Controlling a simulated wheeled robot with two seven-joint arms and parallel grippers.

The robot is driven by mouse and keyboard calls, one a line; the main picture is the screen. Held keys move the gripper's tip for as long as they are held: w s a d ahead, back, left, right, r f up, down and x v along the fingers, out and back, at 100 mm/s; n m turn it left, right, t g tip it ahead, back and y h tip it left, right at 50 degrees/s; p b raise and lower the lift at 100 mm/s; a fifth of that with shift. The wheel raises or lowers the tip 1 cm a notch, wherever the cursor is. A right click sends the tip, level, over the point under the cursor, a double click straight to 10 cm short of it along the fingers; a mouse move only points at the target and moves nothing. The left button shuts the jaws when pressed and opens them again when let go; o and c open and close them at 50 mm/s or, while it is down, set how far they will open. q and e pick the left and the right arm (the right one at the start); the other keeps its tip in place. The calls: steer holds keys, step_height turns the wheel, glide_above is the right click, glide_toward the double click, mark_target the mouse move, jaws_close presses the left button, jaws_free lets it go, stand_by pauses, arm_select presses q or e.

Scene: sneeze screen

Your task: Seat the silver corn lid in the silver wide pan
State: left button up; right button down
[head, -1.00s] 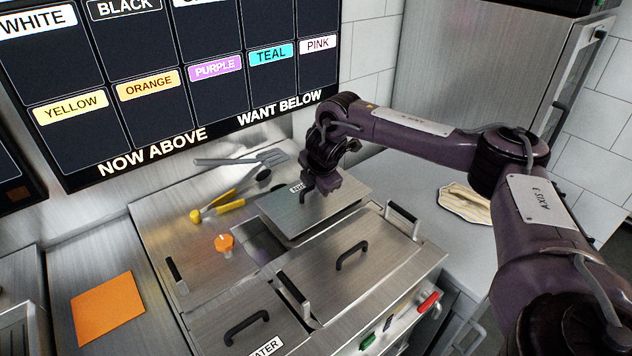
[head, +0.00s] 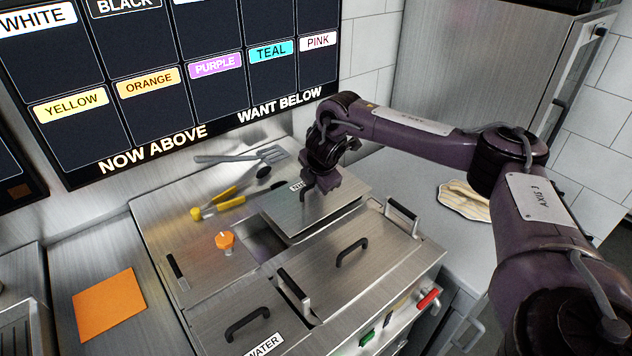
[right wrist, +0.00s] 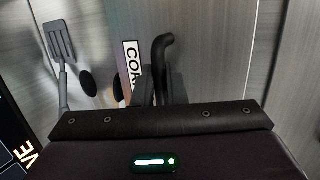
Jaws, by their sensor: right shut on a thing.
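The silver corn lid (head: 338,206) is a flat steel plate with a black handle and a label partly reading "COR" (right wrist: 131,62) in the right wrist view. My right gripper (head: 318,190) is shut on the lid's handle (right wrist: 162,62). The lid is over the back right of the steel counter unit. A dark opening, apparently the silver wide pan (head: 262,246), shows at the lid's left and front edge. The lid covers the rest of it. I cannot tell whether the lid touches the rim. My left gripper is not in view.
Closed lids with black handles (head: 352,253) (head: 247,324) lie in front. An orange knob (head: 225,242), yellow-handled tongs (head: 220,205) and a spatula (head: 245,157) lie to the left. An orange sheet (head: 108,305) is at far left. A striped cloth (head: 464,202) lies right.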

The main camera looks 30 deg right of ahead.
steer(key=shift+r+p, duration=0.1)
steer(key=shift+p, duration=0.4)
stand_by(0.8)
steer(key=shift+f, duration=0.55)
stand_by(0.6)
steer(key=shift+p, duration=0.55)
stand_by(1.6)
steer(key=shift+f, duration=0.3)
stand_by(0.6)
steer(key=shift+p, duration=0.65)
stand_by(1.4)
steer(key=shift+f, duration=0.15)
stand_by(0.3)
